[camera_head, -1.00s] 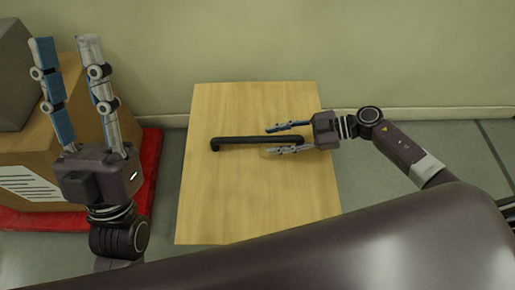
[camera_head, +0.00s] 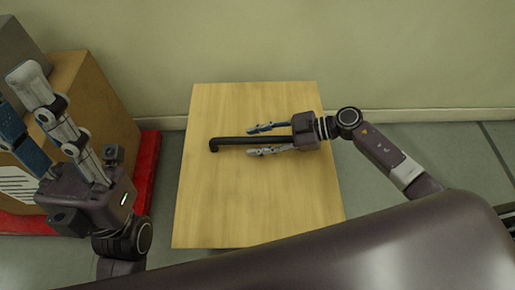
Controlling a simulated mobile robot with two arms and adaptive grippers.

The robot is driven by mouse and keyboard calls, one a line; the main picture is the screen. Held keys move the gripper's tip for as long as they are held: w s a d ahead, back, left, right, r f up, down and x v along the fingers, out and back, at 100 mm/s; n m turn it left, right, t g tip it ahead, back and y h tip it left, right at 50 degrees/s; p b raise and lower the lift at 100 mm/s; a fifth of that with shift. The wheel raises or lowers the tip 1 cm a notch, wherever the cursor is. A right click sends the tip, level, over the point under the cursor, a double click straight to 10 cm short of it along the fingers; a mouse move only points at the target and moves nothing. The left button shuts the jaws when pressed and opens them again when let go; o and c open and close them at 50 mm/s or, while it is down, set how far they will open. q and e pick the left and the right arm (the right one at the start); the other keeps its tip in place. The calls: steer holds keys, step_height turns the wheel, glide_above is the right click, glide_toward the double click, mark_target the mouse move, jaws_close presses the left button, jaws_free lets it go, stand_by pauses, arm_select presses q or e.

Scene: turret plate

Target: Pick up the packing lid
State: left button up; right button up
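A long thin dark bar (camera_head: 228,141) with a bent left end lies on the wooden tabletop (camera_head: 255,210). I cannot tell whether this bar is the packing lid; nothing else on the tabletop looks like one. My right gripper (camera_head: 250,140) comes in from the right and is open, one finger on the far side of the bar and one on the near side. Small gaps seem to show between bar and fingers. The bar's right end is hidden at the gripper's palm. My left gripper (camera_head: 14,87) is open and empty at the left edge, away from the table.
A cardboard box (camera_head: 98,95) with a white label stands at the left on a red base (camera_head: 147,165), partly behind my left gripper. A grey box (camera_head: 18,55) is above it. The wall (camera_head: 400,50) is close behind the table. The rest of the tabletop is bare.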

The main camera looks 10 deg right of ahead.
jaws_close()
steer(key=shift+w+r, duration=0.15)
steer(key=shift+r, duration=0.1)
stand_by(0.3)
